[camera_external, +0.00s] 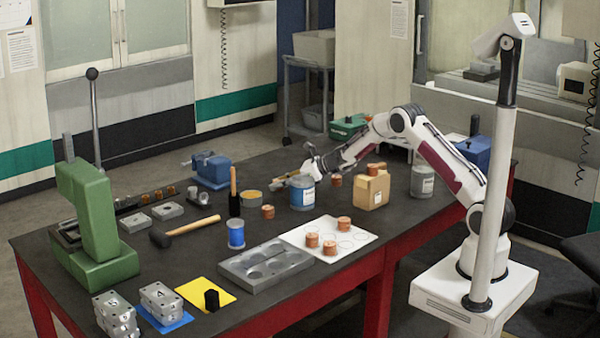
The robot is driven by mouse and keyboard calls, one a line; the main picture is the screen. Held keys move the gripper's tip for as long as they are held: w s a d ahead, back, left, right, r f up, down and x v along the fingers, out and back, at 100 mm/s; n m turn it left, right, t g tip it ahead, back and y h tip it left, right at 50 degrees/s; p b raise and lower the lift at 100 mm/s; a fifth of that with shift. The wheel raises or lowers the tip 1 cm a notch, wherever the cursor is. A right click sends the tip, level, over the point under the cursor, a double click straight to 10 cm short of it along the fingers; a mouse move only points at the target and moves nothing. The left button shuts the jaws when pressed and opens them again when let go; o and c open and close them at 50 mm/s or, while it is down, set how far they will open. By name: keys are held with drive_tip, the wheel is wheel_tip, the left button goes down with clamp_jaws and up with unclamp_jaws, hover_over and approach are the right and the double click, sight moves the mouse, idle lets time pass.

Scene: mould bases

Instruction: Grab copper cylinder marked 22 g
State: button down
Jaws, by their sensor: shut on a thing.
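My gripper (312,170) is small in this view, behind and above the can with the blue label. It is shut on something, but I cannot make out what. One copper cylinder (336,180) shows just right of the can, close to my gripper. Three copper cylinders stand on the white board: one at its back (344,223), one at its left (312,240) and one at its front (330,249). Another copper cylinder (268,211) stands on the dark table left of the can. One more (373,169) sits on the tan box. The weight markings are too small to read.
The can (302,195) and tan box (371,191) stand near my gripper. The white board (358,240) has marked circles, beside a grey mould base (265,268). A blue spool (236,234), mallet (185,232) and green press (95,225) are further left. A grey can (422,182) stands right.

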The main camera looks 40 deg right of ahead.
wheel_tip(320, 180, up, 9)
idle(0.5)
idle(0.5)
